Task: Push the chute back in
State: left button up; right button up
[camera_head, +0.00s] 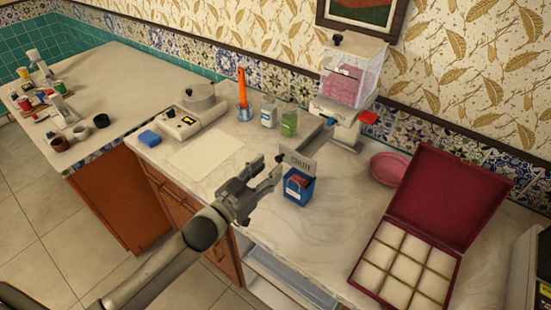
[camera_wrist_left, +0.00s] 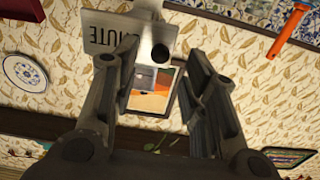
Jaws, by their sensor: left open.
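The chute (camera_head: 318,138) is a grey channel reaching out from the clear dispenser (camera_head: 352,82) of pink contents toward the front of the counter. Its front plate (camera_head: 298,161) is marked CHUTE and carries a dark round knob (camera_head: 279,158). My left gripper (camera_head: 265,173) is open and empty, just left of and in front of the plate. In the left wrist view the plate (camera_wrist_left: 118,36) shows upside down, with the knob (camera_wrist_left: 160,53) between my open fingers (camera_wrist_left: 152,75), apparently apart from them. The right gripper is not in view.
A small blue box (camera_head: 299,188) stands below the chute's front end. A red case (camera_head: 450,195) lies open at the right, a pink bowl (camera_head: 389,168) behind it. Green-labelled (camera_head: 289,122) and pale jars (camera_head: 268,112) stand left of the chute.

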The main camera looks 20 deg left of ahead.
aim_at(277, 160)
pick_arm(q)
jog(key=shift+p+x, duration=0.4)
jog(key=shift+x, duration=1.7)
grip_shut()
